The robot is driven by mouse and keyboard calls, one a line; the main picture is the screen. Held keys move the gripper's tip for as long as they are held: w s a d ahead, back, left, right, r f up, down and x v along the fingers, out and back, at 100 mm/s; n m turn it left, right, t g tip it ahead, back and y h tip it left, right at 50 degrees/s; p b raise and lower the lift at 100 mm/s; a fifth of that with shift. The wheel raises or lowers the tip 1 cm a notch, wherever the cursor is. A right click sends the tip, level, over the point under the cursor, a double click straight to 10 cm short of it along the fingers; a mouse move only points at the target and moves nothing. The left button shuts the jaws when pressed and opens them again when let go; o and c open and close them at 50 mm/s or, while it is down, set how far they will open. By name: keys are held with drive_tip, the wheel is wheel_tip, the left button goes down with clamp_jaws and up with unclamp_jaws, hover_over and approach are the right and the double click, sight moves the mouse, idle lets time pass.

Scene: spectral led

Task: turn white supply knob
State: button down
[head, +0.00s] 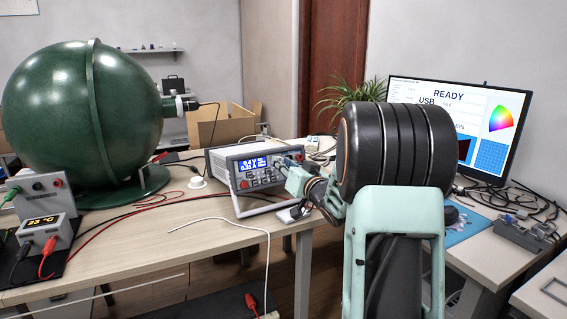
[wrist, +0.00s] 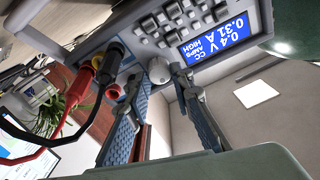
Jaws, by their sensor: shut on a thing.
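The white bench supply (head: 226,158) stands on the desk with a blue lit display (head: 252,163) and a keypad on its front. My gripper (head: 282,166) is at the right part of this front. In the wrist view the supply's white knob (wrist: 158,68) sits between the tips of my gripper (wrist: 159,78), which is shut on it. The display (wrist: 218,37) appears tilted there and reads 0.4 V and 0.31 A. In the head view my gripper hides the knob.
Red and black plugs (wrist: 98,72) with cables stick out beside my fingers. A large green sphere (head: 85,115) stands left of the supply. A white cable (head: 225,222) lies on the desk. A monitor (head: 470,125) stands at the right.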

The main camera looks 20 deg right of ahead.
drive_tip(key=m+g+p, duration=0.1)
drive_tip(key=m+p, duration=0.4)
drive_tip(key=m, duration=0.1)
drive_tip(key=m+g+h+p, duration=0.1)
drive_tip(key=m+p, duration=0.5)
drive_tip(key=m, duration=0.1)
drive_tip(key=m+g+h+p, duration=0.1)
drive_tip(key=m+p, duration=0.5)
drive_tip(key=m, duration=0.1)
drive_tip(key=shift+a+r, duration=0.1)
drive_tip(key=shift+r, duration=0.1)
drive_tip(key=shift+m, duration=0.3)
drive_tip(key=c, duration=1.7)
unclamp_jaws()
drive_tip(key=v, duration=1.2)
drive_tip(key=shift+a+r, duration=0.15)
